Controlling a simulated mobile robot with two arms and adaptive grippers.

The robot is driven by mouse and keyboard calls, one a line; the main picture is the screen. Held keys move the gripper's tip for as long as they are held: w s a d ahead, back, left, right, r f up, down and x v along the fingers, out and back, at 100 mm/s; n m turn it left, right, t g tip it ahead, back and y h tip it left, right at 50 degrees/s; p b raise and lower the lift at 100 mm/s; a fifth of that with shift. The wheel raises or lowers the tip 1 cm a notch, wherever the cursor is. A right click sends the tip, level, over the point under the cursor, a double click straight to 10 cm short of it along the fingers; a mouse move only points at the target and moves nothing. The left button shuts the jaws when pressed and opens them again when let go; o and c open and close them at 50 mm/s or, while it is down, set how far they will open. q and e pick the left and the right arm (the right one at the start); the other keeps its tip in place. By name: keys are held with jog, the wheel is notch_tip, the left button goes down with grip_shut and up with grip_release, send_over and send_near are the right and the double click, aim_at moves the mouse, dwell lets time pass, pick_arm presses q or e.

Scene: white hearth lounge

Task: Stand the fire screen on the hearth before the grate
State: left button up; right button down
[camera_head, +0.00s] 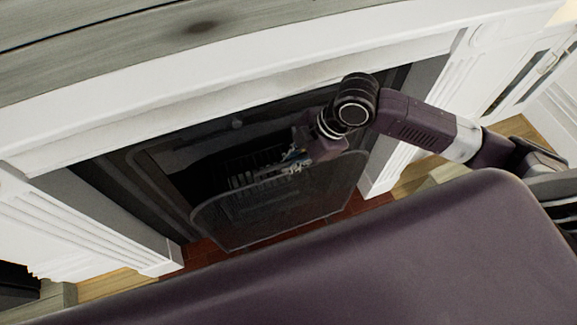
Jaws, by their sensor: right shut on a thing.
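The fire screen (295,208) is a dark see-through mesh panel with a thin grey rim, in front of the fireplace opening in the head view. My right gripper (296,163) is shut on its upper edge, near the middle. The screen looks roughly upright; I cannot tell whether its lower edge touches the hearth. The grate (240,172) shows as dark bars behind the screen, partly hidden by it and the gripper. The red-tiled hearth (203,256) shows in strips beside and below the screen. My left gripper is not in view.
A white mantel surround (100,225) frames the opening on both sides, with a grey wooden shelf (130,48) above. My purple body covers the lower foreground and hides the nearer floor. Wooden floor (115,283) shows at the left.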

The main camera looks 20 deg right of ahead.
aim_at(290, 192)
notch_tip(290, 192, down, 16)
jog(key=shift+a+r+b, duration=0.1)
jog(key=shift+r+b, duration=0.1)
jog(key=shift+b, duration=0.15)
dwell(0.4)
jog(key=c, duration=2.3)
grip_release()
jog(key=shift+s+f, duration=0.25)
jog(key=shift+f, duration=0.05)
jog(key=shift+c, duration=0.2)
jog(key=o, duration=0.3)
jog(key=shift+w, duration=0.1)
jog(key=shift+r, duration=0.1)
